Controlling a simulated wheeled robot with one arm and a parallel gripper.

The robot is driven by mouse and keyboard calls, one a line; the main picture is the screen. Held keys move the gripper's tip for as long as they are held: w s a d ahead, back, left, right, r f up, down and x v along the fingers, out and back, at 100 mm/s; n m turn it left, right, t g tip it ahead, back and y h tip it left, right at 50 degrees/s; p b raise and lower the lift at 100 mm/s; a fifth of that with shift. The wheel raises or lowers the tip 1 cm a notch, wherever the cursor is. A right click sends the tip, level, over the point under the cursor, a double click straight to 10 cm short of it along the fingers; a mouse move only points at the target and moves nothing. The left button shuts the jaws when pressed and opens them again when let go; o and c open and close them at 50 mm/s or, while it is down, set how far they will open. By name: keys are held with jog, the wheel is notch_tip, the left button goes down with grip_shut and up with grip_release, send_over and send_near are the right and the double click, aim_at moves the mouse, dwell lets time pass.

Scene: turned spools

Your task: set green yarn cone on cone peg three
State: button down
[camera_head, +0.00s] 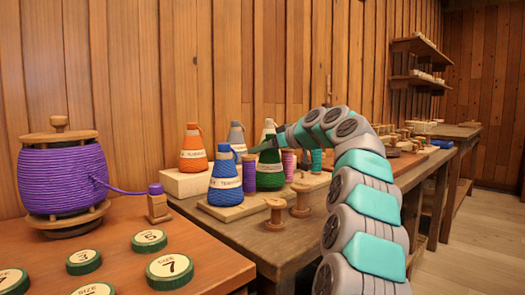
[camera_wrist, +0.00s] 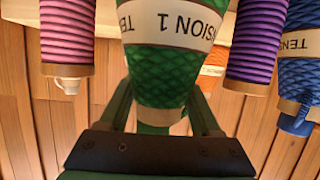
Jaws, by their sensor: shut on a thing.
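The green yarn cone (camera_head: 270,180) has a cream label and stands upright among other yarn in the head view. In the wrist view the cone (camera_wrist: 165,90) fills the top middle, its label reading "TENSION 1". My gripper (camera_head: 264,146) reaches in from the right at the cone's upper part. In the wrist view my gripper's fingers (camera_wrist: 160,112) are on both sides of the cone's narrow end, shut on it. The cone's base is partly hidden behind nearby items, and I cannot tell whether it touches the board or a peg. No peg number is readable.
A blue cone (camera_head: 225,183) and a purple spool (camera_head: 249,174) stand close left of the green cone, a pink spool (camera_head: 289,164) close right. An orange cone (camera_head: 193,152) and a grey cone (camera_head: 237,140) stand behind. Bare wooden spools (camera_head: 275,214) stand in front.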

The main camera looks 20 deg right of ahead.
jog(key=shift+f+b, duration=0.5)
jog(key=shift+b, duration=0.05)
jog(key=shift+c, duration=1.8)
grip_release()
jog(key=b+v, duration=0.1)
jog(key=v, duration=1)
jog(key=shift+f, duration=0.1)
